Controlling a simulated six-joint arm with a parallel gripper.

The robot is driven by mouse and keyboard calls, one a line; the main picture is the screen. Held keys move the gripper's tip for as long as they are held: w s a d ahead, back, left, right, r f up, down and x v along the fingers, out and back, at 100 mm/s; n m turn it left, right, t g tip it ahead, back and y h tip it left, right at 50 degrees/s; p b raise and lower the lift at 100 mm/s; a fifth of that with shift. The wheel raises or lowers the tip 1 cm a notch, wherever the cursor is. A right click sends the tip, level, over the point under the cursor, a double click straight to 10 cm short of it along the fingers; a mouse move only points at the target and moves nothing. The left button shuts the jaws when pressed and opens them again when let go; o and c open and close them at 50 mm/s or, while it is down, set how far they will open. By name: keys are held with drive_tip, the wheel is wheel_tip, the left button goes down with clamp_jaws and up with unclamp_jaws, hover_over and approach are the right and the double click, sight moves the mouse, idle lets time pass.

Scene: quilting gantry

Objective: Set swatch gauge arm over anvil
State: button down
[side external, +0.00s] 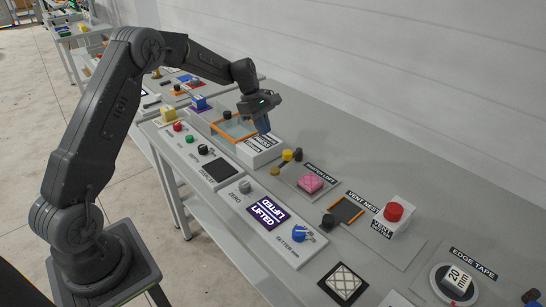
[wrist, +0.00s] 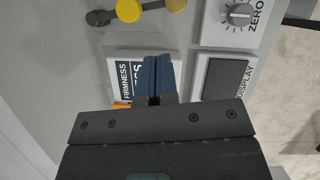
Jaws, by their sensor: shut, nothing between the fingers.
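The gauge arm (side external: 287,155) is a small dark bar with a yellow knob, behind the pink quilted swatch (side external: 311,183) on the swatch loft plate (side external: 292,189). In the wrist view a dark arm with a yellow disc (wrist: 128,10) shows at the top edge, partly cut off, with a duller gold disc (wrist: 175,5) beside it. I cannot make out a separate anvil. My gripper (side external: 263,124) has blue fingertips and is shut and empty. It hangs over the white firmness box, left of the gauge arm and apart from it. The closed fingertips (wrist: 157,77) also show in the wrist view.
The white firmness box (side external: 262,152) and orange-framed tray (side external: 233,127) stand close to my gripper. A red button box (side external: 393,216) stands right. Bare bench lies behind the stations.

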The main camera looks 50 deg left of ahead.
sight(287, 159)
drive_tip(key=x, duration=1)
idle(0.4)
drive_tip(key=shift+d+n, duration=0.3)
